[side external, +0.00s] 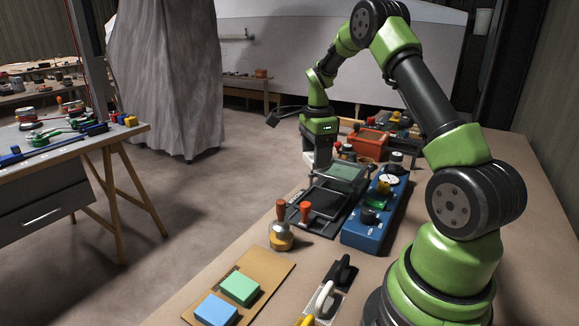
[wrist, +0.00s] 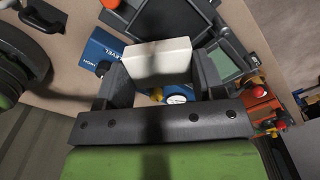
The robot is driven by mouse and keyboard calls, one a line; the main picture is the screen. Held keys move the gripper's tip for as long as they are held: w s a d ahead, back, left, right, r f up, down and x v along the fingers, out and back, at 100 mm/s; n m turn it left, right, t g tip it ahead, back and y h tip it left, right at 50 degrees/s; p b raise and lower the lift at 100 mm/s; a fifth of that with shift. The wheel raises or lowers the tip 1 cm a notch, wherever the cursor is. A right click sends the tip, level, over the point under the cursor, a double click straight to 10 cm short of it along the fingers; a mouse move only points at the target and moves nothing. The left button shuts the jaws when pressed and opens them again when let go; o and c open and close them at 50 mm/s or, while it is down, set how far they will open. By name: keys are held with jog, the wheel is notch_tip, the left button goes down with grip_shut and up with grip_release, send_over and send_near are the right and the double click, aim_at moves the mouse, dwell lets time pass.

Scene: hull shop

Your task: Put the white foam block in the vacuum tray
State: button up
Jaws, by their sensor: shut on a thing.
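My gripper (wrist: 158,75) is shut on the white foam block (wrist: 158,62), which sits between its two fingers in the wrist view. In the side external view my gripper (side external: 323,155) hangs over the dark trays beside the blue box; the block is not clearly visible there. A black-framed tray with a grey inside (side external: 318,203) lies on the bench below and nearer the camera. Part of this tray shows at the top of the wrist view (wrist: 165,16). A second, greenish framed panel (side external: 349,173) lies behind it. I cannot tell the block's height above them.
A blue box with knobs and a gauge (side external: 370,232) stands right of the trays. A cardboard sheet holds green (side external: 240,287) and blue (side external: 215,309) blocks. An orange-red box (side external: 367,143) stands behind.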

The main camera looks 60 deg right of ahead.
jog(key=s+d+m, duration=0.1)
jog(key=s+d, duration=0.1)
jog(key=d, duration=0.1)
send_over(323, 202)
notch_tip(323, 202, down, 5)
jog(key=shift+f, duration=3.25)
jog(key=shift+f, duration=0.5)
jog(key=o, duration=0.9)
jog(key=shift+o, duration=0.2)
